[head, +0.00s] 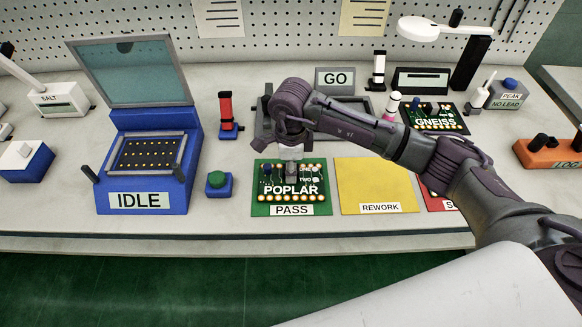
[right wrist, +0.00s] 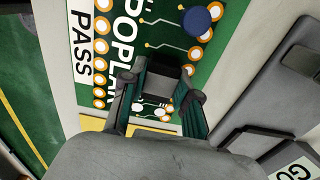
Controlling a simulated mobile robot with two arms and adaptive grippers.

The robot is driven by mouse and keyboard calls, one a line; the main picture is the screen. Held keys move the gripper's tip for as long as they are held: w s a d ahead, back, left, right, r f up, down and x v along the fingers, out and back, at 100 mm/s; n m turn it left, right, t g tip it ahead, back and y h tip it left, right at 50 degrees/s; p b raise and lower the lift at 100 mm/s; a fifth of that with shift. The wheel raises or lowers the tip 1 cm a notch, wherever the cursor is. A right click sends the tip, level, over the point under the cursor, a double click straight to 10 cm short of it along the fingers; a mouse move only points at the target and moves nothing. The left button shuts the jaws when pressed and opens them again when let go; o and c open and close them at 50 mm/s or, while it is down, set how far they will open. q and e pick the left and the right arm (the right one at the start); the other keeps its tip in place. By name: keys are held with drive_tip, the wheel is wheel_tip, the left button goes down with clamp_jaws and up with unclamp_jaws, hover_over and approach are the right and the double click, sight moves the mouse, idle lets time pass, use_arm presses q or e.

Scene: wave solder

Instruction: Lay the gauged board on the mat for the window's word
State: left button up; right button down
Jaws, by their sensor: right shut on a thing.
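The dark green POPLAR board (head: 308,190) lies over the green PASS mat (head: 252,209), with the PASS label showing along its near edge. I cannot tell whether it touches the mat. My right gripper (head: 291,158) reaches down to the board's far side and is shut on it. In the right wrist view the fingers (right wrist: 160,90) close at the board (right wrist: 172,28), beside its white lettering and ringed holes. The yellow REWORK mat (head: 375,186) is bare. A red mat (head: 436,203) is partly hidden by my arm. My left gripper is not in view.
A blue machine (head: 140,200) reading IDLE stands left with its lid up, beside a green button (head: 217,181). A GO sign (head: 335,80) and a dark-windowed display (head: 420,79) stand behind. The GNEISS board (head: 436,118) lies back right.

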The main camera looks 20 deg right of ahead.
drive_tip(key=shift+f, duration=0.4)
drive_tip(key=c, duration=0.8)
unclamp_jaws()
wheel_tip(320, 180, up, 12)
drive_tip(key=shift+r, duration=0.1)
